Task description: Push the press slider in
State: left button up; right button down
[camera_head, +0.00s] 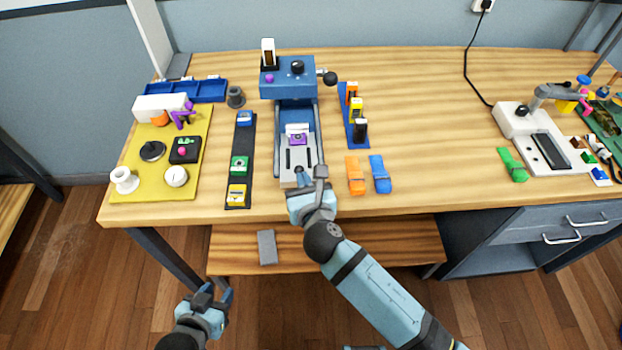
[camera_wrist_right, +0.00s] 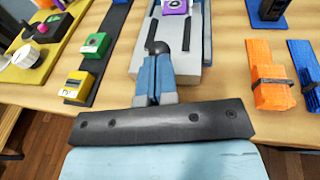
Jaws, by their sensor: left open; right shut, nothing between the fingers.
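The blue press (camera_head: 289,78) stands at the middle of the table, with a black knob on its right side. Its light grey slider (camera_head: 287,180) sticks out toward the table's front edge and carries a purple block (camera_head: 297,137). The slider also shows in the right wrist view (camera_wrist_right: 190,67). My right gripper (camera_head: 302,178) is shut and empty at the slider's front end; its fingertips (camera_wrist_right: 153,58) look to be at or against that end, and contact is not certain. My left gripper (camera_head: 215,292) is open and empty, low in front of the table.
A dark strip (camera_head: 240,165) with coloured blocks lies left of the press. A blue rack (camera_head: 354,118) stands right of it. Orange (camera_head: 355,175) and blue (camera_head: 380,173) clips lie near the right gripper. A yellow mat (camera_head: 133,160) with several items is at left.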

aim_at(302, 151)
jog(key=shift+w+a+f, duration=0.1)
jog(key=shift+w, duration=0.15)
pick_arm(q)
jog(key=shift+w+d+r, duration=0.1)
jog(key=shift+w+d, duration=0.05)
jog(key=shift+w, duration=0.3)
pick_arm(e)
jog(key=shift+w+r, duration=0.15)
jog(key=shift+r, duration=0.05)
jog(key=w+p, duration=0.3)
jog(key=w, duration=0.7)
jog(key=shift+w, duration=0.55)
jog(key=shift+r, duration=0.1)
pick_arm(q)
jog(key=r, duration=0.3)
jog(key=shift+s, duration=0.3)
